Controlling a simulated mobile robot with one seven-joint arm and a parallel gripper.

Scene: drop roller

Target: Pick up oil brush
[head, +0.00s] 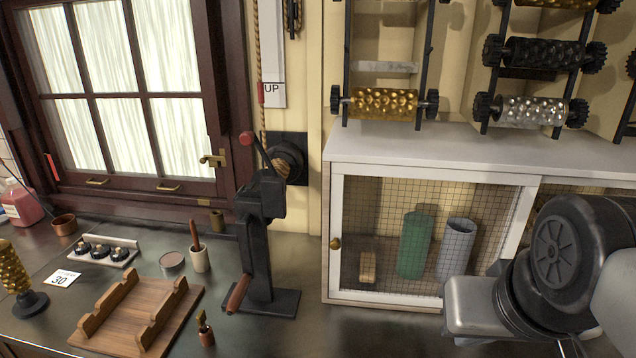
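No thing is plainly an oil brush; two small items on the counter could be it. One is a wooden handle (195,234) standing up out of a pale cup (200,260), with its lower end hidden in the cup. The other is a small brown and brass piece (206,335) with a dark tip, upright near the counter's front, right of the wooden rack (142,318). My arm fills the lower right, well right of both and apart from them. I cannot make out my gripper's fingers.
A black lever press (262,240) stands just right of both items. A tin (172,262), a row of black knobs (100,250), a card marked 30 (62,279) and a gold roller (14,270) lie left. A mesh-front cabinet (335,270) stands right.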

